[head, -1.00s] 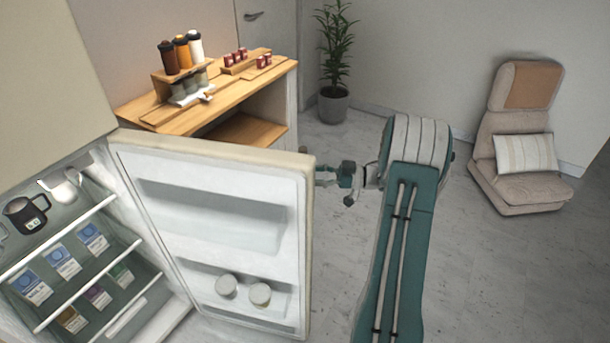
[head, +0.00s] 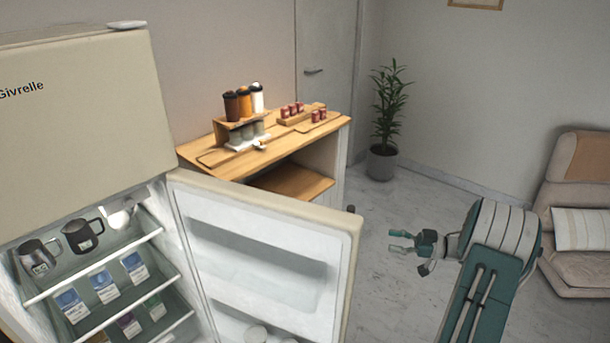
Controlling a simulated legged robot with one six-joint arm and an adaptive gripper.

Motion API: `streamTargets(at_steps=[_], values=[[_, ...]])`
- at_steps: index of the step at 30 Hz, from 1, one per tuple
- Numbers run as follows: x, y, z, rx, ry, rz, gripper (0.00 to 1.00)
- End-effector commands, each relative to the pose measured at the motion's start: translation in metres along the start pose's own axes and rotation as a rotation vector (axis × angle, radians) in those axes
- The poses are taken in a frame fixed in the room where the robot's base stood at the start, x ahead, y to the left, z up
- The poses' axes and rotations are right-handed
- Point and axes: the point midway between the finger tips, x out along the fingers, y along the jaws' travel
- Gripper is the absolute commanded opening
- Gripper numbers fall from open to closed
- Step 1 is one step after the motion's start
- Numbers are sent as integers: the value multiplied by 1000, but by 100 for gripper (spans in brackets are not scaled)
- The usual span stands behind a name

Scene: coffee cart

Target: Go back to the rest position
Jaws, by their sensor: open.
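My gripper (head: 399,241) is open and empty at the right of the head view, to the right of the fridge door (head: 345,275) and apart from it. Its fingers point left toward the door's outer edge. The arm is folded, with a grey-ribbed joint and a teal link rising from the bottom right. The fridge (head: 70,110) stands at the left with its lower door wide open.
Inside the fridge are pitchers (head: 82,235) and several cartons (head: 104,286). Behind the door stands a wooden coffee cart (head: 215,148) with cups and small red items. A potted plant (head: 382,163) and a cushioned chair (head: 570,220) stand farther back. Grey floor between them is clear.

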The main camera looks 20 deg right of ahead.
Motion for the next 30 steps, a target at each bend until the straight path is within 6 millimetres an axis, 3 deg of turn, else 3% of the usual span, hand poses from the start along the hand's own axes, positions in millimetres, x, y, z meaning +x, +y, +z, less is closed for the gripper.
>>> streamTargets(at_steps=[4, 7, 12, 18, 23, 30], values=[[8, 5, -7, -22, -15, 21, 65], [31, 20, -26, -88, -62, 98, 65], [83, 52, -80, -236, -173, 320, 65], [125, 66, -144, -339, -280, 585, 65], [144, 56, -188, -356, -356, 784, 65], [155, 4, -227, -267, -472, 1023, 65]])
